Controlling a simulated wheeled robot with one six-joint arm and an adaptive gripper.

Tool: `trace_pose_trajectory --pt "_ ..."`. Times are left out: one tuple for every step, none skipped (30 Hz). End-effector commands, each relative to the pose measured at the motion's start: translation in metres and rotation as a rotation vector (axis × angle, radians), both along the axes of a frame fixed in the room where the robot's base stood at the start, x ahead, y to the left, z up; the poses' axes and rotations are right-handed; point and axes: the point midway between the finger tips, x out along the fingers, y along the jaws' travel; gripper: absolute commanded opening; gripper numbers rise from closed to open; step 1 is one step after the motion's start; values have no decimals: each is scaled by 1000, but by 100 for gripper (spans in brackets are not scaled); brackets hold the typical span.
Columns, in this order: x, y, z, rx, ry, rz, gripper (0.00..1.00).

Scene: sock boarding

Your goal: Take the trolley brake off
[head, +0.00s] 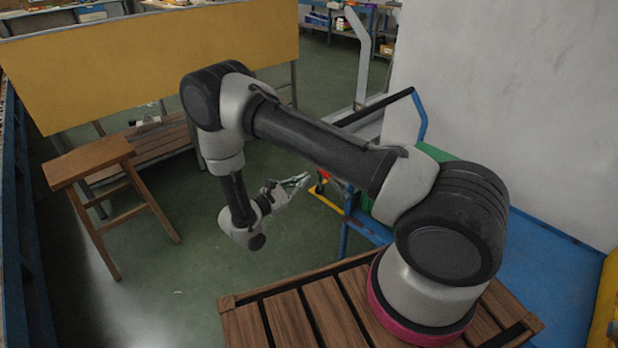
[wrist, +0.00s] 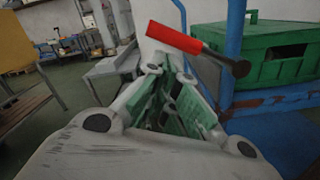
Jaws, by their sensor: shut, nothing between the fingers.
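The blue trolley (head: 362,229) stands right of my gripper in the head view, partly hidden behind my arm. In the wrist view its blue frame (wrist: 235,35) fills the right side. A red lever with a dark round end (wrist: 175,38) shows just beyond my fingertips in the wrist view, sloping down to the right. I take it for the brake lever. A small red part (head: 320,186) shows near the fingertips in the head view. My gripper (head: 304,181) is shut and empty, pointing toward the trolley. I cannot tell whether it touches the lever.
A green crate (wrist: 290,62) sits on the trolley. A wooden stool (head: 90,162) and a yellow panel (head: 150,62) stand to the left. A pale wall panel (head: 510,100) rises at the right. The green floor (head: 185,270) around my gripper is clear.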

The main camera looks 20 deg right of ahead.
Motion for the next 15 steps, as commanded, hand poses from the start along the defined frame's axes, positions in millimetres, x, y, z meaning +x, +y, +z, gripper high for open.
trace_pose_trajectory --pt "-4 13 -1 2 -1 5 0" --pt "-6 19 -1 1 -1 6 0" --pt "-10 27 -2 1 0 6 0" --pt "-12 33 -2 2 0 5 0" --pt "-14 38 -3 1 0 5 0" --pt "-17 45 -3 2 0 5 0" --pt "-19 50 -4 2 0 4 0" --pt "-20 54 -4 2 0 4 0" --pt "-22 59 -4 2 0 3 0" --pt "-24 63 -4 2 0 3 0" --pt "-25 66 -4 3 0 4 0" --pt "-26 68 -5 2 1 2 0" --pt "-27 70 -5 2 1 2 0" --pt "-27 71 -5 3 1 1 0" --pt "-28 73 -5 3 1 1 0"
